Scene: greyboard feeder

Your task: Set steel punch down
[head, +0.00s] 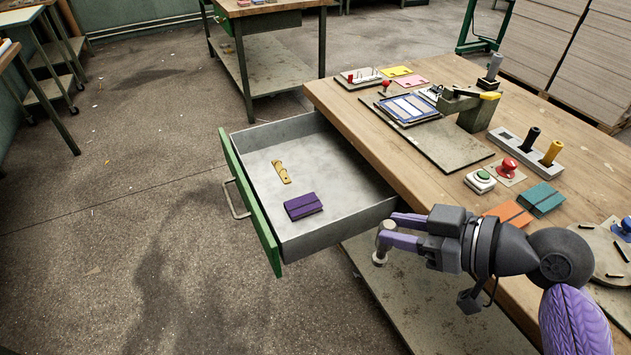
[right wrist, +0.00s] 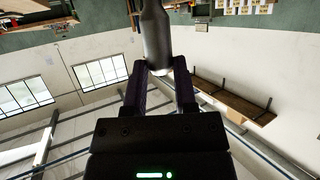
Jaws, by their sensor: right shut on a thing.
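The steel punch (head: 382,243) is a small grey metal cylinder with a wider pale end at the bottom. My right gripper (head: 388,230) is shut on it, just off the table's front edge and right of the open drawer's near corner. The right wrist view shows the punch (right wrist: 156,35) between the two dark fingers of this gripper (right wrist: 158,72). My left gripper is not in view.
The open green-fronted drawer (head: 285,233) holds a purple box (head: 303,206) and a yellow piece (head: 281,172).

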